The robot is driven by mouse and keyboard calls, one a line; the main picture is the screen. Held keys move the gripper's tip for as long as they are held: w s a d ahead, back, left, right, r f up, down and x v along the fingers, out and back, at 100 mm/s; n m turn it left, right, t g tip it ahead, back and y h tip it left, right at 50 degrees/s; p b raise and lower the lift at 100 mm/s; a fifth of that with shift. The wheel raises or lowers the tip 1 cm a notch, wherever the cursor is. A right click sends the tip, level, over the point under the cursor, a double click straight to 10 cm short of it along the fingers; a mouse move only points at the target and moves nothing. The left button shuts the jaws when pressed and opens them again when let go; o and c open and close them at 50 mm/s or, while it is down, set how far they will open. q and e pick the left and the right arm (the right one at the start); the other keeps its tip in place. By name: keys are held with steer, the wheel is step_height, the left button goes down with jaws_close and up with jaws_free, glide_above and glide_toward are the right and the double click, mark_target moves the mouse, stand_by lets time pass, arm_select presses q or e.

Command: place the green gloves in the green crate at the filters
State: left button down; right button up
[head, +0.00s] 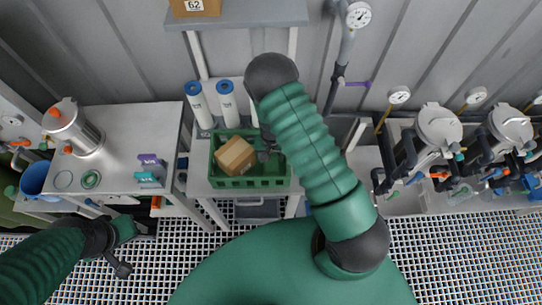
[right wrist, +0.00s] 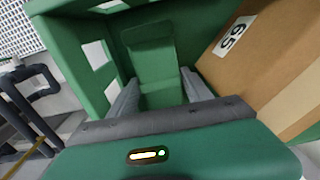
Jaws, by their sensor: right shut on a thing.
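The green crate (head: 238,182) stands on a bench below the blue-capped filter cartridges, with a cardboard box in it. My right arm reaches over the crate. My right gripper (head: 268,152) is down inside its right part, largely hidden by the arm in the head view. In the right wrist view my right gripper (right wrist: 160,95) is shut on a green piece, which seems to be the green gloves (right wrist: 155,65). Its green is close to the crate's, so its outline is hard to tell. My left gripper (head: 125,232) is low at the left, away from the crate; its jaws are unclear.
The cardboard box (head: 236,156) is close to the right gripper; it also shows in the right wrist view (right wrist: 270,55). White filter cartridges (head: 227,101) stand behind the crate. A steel table (head: 115,135) is at the left. Metal vessels (head: 438,128) with gauges are at the right.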

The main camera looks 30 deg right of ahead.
steer(key=shift+w+f, duration=0.1)
steer(key=shift+f, duration=0.3)
steer(key=o, duration=1.1)
steer(key=shift+w, duration=0.1)
